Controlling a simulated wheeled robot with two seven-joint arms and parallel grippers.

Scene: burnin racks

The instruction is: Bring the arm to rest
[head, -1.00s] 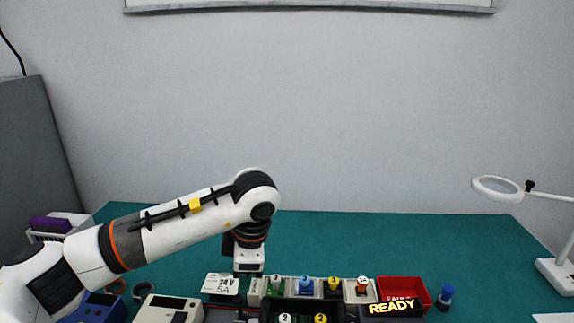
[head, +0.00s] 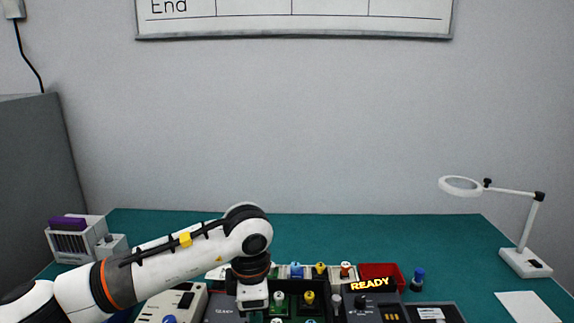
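My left arm comes in from the left and bends down at the wrist over the front middle of the teal table (head: 350,232). Its white gripper body (head: 253,295) points down beside the dark rack (head: 290,290), near the rack's left end. The fingertips are hidden or below the picture edge, so I cannot see whether they are open or hold anything. My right arm and gripper are not in the head view.
Pegs with coloured tops, including a blue one (head: 296,270), stand by the rack. A magnifier lamp (head: 525,262) stands far right. The table's back is clear.

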